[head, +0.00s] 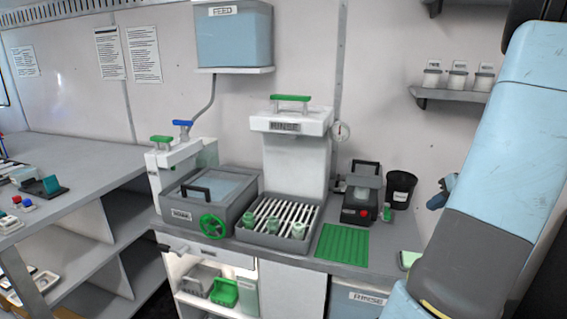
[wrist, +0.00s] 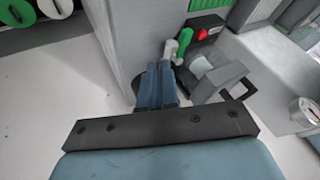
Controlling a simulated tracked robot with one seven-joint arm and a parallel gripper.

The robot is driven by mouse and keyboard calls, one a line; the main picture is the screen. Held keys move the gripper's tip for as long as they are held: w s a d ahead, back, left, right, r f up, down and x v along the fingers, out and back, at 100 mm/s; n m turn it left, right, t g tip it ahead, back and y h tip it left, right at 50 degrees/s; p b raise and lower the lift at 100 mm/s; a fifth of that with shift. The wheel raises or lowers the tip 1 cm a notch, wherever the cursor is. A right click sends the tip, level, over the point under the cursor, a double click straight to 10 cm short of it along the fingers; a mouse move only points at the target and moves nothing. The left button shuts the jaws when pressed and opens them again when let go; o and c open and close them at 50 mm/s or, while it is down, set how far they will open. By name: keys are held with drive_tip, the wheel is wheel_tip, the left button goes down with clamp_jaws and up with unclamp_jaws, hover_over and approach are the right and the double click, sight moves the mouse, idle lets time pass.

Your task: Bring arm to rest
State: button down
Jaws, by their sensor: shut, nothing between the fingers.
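My arm (head: 485,220), light blue and dark grey, fills the right side of the head view. My gripper (head: 438,194) shows partly past the arm's left edge, near the wall and right of the black cup. The rest of it is hidden behind the arm. In the wrist view my gripper (wrist: 161,68) has its two blue fingers together with nothing between them. The fingers point away from the camera, with a grey panel to their left.
The worktop holds a sink unit (head: 207,196), a rinse station (head: 297,150), a green mat (head: 342,244), a dark device with a red button (head: 361,198) and a black cup (head: 400,188). A shelf (head: 450,97) with small jars hangs above. The left bench (head: 90,150) has free room.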

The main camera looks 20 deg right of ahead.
drive_tip(key=w+a+r+n+g, duration=0.1)
drive_tip(key=a+r, duration=0.2)
drive_tip(key=a, duration=0.5)
drive_tip(key=a+r+n+g+h, duration=0.1)
drive_tip(key=a+r, duration=0.3)
drive_tip(key=a, duration=0.4)
drive_tip(key=w+a+r+n+g, duration=0.1)
drive_tip(key=a+r, duration=0.2)
drive_tip(key=a, duration=0.5)
drive_tip(key=s+a+r+t+h, duration=0.1)
drive_tip(key=s+a+r, duration=0.2)
drive_tip(key=s+a, duration=0.3)
drive_tip(key=s+a+r+n, duration=0.1)
drive_tip(key=s+a+r, duration=0.2)
drive_tip(key=s+a, duration=0.4)
drive_tip(key=a, duration=0.2)
drive_tip(key=shift+a+t+h, duration=0.4)
